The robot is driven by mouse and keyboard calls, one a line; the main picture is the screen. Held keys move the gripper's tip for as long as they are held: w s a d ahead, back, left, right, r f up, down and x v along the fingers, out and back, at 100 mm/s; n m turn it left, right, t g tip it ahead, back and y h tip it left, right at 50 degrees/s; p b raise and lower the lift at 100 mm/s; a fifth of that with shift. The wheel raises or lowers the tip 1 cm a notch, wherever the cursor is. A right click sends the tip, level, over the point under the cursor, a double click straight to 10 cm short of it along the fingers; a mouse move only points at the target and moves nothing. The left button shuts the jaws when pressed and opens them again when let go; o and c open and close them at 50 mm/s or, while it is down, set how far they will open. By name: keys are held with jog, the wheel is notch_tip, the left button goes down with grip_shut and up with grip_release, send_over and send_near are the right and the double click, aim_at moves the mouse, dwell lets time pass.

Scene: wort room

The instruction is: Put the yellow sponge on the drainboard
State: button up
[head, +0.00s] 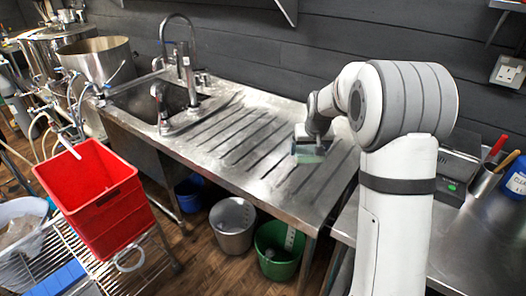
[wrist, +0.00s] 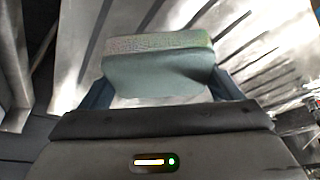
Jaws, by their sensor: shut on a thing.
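My gripper (head: 309,146) is shut on a block-shaped sponge (head: 310,157). In the wrist view the sponge (wrist: 158,68) sits between the two fingers of my gripper (wrist: 160,88). It looks grey-green, with a speckled greenish upper edge, rather than clearly yellow. The ribbed steel drainboard (head: 240,135) spreads right of the sink, and the sponge is over its right part. I cannot tell whether the sponge touches the ribs or hangs just above them. The fingers hide part of its sides.
A sink (head: 150,98) with a tall tap (head: 185,60) lies left of the drainboard. A red crate (head: 95,190) stands at the front left. A green bucket (head: 278,252) is on the floor below. The drainboard's ribs left of my gripper are clear.

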aim_at(303, 176)
jog(key=shift+w+f+n+b, duration=0.5)
jog(key=shift+w+f+b, duration=0.05)
jog(key=shift+w+f, duration=0.25)
jog(key=shift+y, duration=0.3)
jog(key=shift+a+f, duration=0.1)
jog(key=shift+f, duration=4.9)
jog(key=o, duration=1)
jog(key=shift+c, duration=0.2)
jog(key=shift+r, duration=0.5)
jog(key=v, duration=1.1)
jog(key=shift+s, duration=0.2)
jog(key=s+r+g, duration=0.1)
jog(key=s+r, duration=0.1)
jog(key=s, duration=1.5)
jog(key=s+r+m, duration=0.1)
jog(key=s, duration=1.6)
jog(key=shift+a+r+m+g+h, duration=0.15)
jog(key=shift+r+m+g+h, duration=0.15)
jog(key=shift+r+g+h, duration=0.1)
